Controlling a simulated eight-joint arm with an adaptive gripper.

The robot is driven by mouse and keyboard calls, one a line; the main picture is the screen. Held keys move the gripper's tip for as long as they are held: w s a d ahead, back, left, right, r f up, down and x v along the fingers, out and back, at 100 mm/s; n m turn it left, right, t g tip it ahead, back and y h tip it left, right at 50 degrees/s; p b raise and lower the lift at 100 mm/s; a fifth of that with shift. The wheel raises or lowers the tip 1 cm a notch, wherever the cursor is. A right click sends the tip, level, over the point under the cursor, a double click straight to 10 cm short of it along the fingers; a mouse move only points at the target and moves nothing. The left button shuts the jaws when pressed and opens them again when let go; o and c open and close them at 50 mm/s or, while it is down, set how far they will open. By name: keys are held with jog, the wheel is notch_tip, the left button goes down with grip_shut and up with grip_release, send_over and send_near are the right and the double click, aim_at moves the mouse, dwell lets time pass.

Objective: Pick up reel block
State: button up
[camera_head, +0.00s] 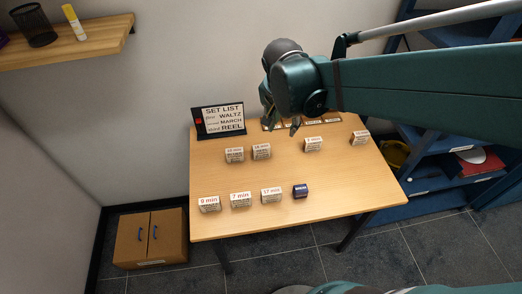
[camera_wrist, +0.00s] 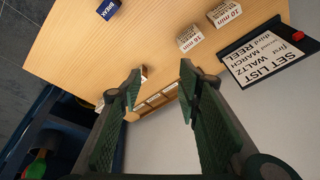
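Several white blocks with minute labels stand on the wooden table (camera_head: 300,235). The front row has a 9 min block (camera_head: 209,204), a 7 min block (camera_head: 241,200) and a 17 min block (camera_head: 271,195). Behind are two blocks side by side (camera_head: 234,155) (camera_head: 261,152), reading 10 min (camera_wrist: 225,13) and 16 min (camera_wrist: 190,38) in the wrist view. Two more stand right (camera_head: 313,144) (camera_head: 360,138). Their smaller print is unreadable, so I cannot tell which is the reel block. My gripper (camera_head: 281,116) is open and empty above the table's back edge; its fingers (camera_wrist: 160,73) show in the wrist view.
A set list sign (camera_head: 222,119) reads waltz, march, reel at the back left. A slotted wooden rack (camera_wrist: 158,100) lies at the back edge, below my gripper. A small blue block (camera_head: 300,190) ends the front row. Blue shelves (camera_head: 440,180) stand right. The table's middle is clear.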

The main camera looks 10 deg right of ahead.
jog(key=w+a+f+m+g+h, duration=0.1)
jog(key=w+a+f+m+g, duration=0.1)
jog(key=w+a+f+m, duration=0.3)
jog(key=m+h, duration=0.2)
jog(key=m, duration=0.2)
send_near(261, 146)
jog(key=shift+w+d+f+g, duration=0.2)
jog(key=shift+d+f+g, duration=0.3)
jog(key=shift+f, duration=0.4)
jog(key=shift+w+a+f, duration=0.1)
jog(key=shift+f, duration=0.45)
jog(key=shift+x, duration=1.3)
jog(key=shift+b+x, duration=0.7)
jog(key=shift+x, duration=1.85)
jog(key=shift+w, duration=0.1)
jog(key=c, duration=1)
